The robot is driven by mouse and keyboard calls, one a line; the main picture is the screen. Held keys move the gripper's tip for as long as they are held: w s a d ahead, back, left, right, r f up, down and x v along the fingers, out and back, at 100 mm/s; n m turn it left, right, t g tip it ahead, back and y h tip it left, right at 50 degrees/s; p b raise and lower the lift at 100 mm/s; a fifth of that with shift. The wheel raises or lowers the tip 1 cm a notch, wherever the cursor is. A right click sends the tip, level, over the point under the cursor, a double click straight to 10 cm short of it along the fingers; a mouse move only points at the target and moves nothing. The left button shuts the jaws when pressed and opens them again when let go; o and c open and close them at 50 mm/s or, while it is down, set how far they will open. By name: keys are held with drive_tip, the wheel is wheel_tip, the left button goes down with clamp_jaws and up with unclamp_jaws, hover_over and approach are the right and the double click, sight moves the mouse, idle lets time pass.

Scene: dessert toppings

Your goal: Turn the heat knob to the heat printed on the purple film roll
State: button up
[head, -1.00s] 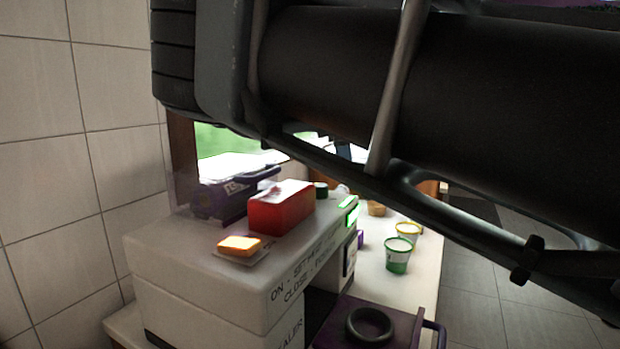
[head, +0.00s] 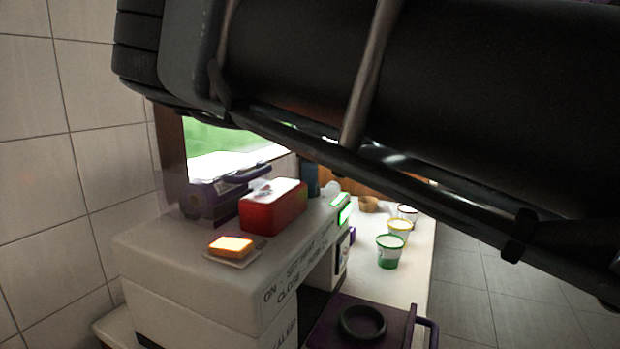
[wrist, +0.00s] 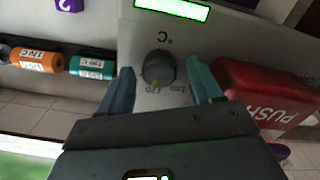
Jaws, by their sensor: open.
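The heat knob (wrist: 158,68) is a dark round knob on the sealer's pale panel in the wrist view. An orange roll (wrist: 38,60) and a teal roll (wrist: 91,68) with white labels lie at the left. I cannot make out the purple film roll's print; only a dark end of something shows at the far left.
A lit green display (wrist: 172,8) sits beside the knob. A red PUSH block (wrist: 270,95) stands close to the right finger; it is also on the white sealer (head: 170,270) in the head view (head: 272,207). Cups (head: 390,252) stand on the counter beyond.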

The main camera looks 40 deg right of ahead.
drive_tip(key=shift+c, duration=0.3)
drive_tip(key=c, duration=1)
drive_tip(key=shift+n, duration=0.4)
drive_tip(key=n, duration=0.5)
drive_tip(key=shift+n+p, duration=0.3)
drive_tip(key=n, duration=0.3)
drive_tip(key=shift+n, duration=2)
